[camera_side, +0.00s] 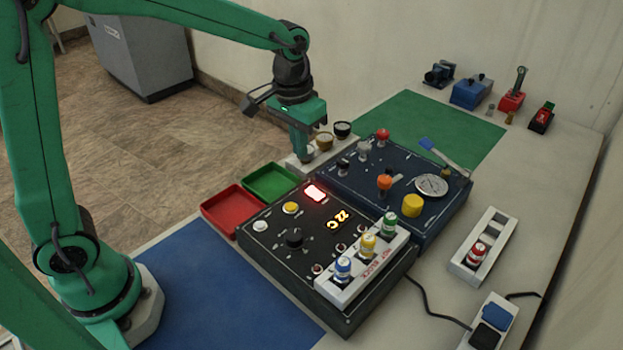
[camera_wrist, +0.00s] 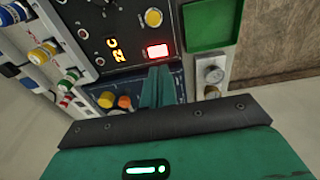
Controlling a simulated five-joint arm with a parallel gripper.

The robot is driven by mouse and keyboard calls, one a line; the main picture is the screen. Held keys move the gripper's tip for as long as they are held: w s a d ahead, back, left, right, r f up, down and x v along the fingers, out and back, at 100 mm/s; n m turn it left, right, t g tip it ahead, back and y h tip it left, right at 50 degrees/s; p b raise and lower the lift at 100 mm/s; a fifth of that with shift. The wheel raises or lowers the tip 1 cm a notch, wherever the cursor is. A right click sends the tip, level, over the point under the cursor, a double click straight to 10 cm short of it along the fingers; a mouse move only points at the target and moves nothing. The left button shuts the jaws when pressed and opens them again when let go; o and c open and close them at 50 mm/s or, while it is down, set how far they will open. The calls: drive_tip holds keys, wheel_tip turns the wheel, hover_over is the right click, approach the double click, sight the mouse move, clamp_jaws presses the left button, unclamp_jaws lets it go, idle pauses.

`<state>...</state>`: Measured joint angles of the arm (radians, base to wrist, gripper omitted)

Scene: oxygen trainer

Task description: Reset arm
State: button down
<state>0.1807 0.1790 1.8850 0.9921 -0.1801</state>
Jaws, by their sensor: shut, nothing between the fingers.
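My gripper (camera_side: 302,152) is at the end of my green arm, pointing down, shut and empty. In the side view it is by the far left edge of the dark blue panel, in front of or beside a pale block with small round cups (camera_side: 324,141); the exact gap cannot be told. In the wrist view my shut fingers (camera_wrist: 158,82) overlap the panels near a lit red display (camera_wrist: 158,51). The black control box (camera_side: 300,240) shows the same red light and an orange readout (camera_side: 341,218).
A red tray (camera_side: 232,212) and green tray (camera_side: 270,182) stand left of the box. The blue panel carries a gauge (camera_side: 431,185) and yellow knob (camera_side: 412,205). A white rack (camera_side: 482,247) is at right. The blue mat (camera_side: 225,290) and green mat (camera_side: 465,135) are clear.

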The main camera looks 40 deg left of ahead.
drive_tip(key=s+a+r+t, duration=0.2)
drive_tip(key=s+a+r, duration=0.1)
drive_tip(key=s, duration=0.6)
drive_tip(key=s+a+r+t, duration=0.2)
drive_tip(key=s+a+r, duration=0.1)
drive_tip(key=s, duration=0.7)
drive_tip(key=shift+a+r+t, duration=0.25)
drive_tip(key=shift+a+t, duration=0.05)
drive_tip(key=shift+a, duration=0.45)
